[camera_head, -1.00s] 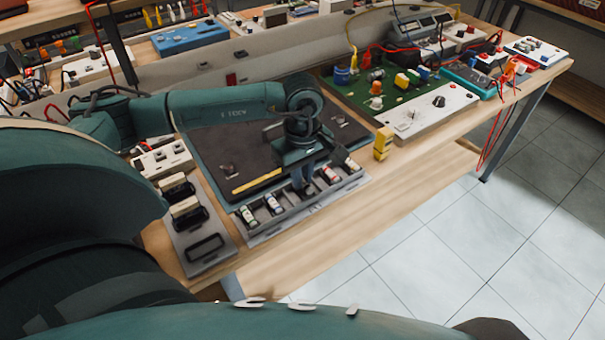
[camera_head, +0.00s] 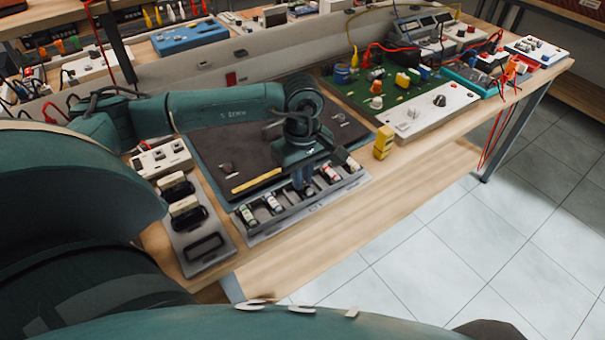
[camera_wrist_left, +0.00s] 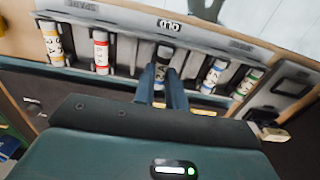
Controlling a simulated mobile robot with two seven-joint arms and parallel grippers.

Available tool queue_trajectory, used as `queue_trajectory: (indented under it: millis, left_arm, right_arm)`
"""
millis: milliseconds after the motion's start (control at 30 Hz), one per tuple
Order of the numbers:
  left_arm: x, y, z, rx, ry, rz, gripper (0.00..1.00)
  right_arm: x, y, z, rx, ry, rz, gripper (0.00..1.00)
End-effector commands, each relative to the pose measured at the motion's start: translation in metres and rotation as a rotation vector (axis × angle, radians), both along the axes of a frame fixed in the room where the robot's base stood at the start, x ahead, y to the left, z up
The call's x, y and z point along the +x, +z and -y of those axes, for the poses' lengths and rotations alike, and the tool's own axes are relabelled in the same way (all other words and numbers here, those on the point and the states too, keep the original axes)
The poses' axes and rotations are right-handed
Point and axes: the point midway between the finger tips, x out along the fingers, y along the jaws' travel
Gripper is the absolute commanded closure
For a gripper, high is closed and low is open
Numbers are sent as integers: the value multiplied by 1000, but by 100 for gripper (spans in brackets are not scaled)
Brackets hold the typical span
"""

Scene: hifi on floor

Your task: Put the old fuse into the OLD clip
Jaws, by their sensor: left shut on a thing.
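The fuse tray (camera_head: 262,235) lies at the bench's front edge, with its row of clips. My left gripper (camera_head: 305,184) points down into the middle of the row. In the left wrist view my left gripper (camera_wrist_left: 162,92) is shut on a fuse with a dark band, the old fuse (camera_wrist_left: 164,58). The fuse is at the middle slot, in line with the upside-down OLD label (camera_wrist_left: 168,25). Whether it is seated in the clip I cannot tell; the fingers cover its near end. In the head view the gripper hides it. My right gripper is not in view.
Fuses with green (camera_head: 247,214), blue (camera_head: 273,203) and red (camera_head: 330,173) bands sit in neighbouring slots, close beside the fingers. A dark mat (camera_head: 215,145) lies behind the tray. A yellow block (camera_head: 383,143) stands to the right. The bench front is clear.

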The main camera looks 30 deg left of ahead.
Motion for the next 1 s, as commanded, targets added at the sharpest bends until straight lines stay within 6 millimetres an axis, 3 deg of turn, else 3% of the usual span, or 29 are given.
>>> queue_trajectory:
  millis: [1000]
  left_arm:
    - [0, -11, 0, 0, 0, 0, 100]
  right_arm:
    - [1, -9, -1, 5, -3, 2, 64]
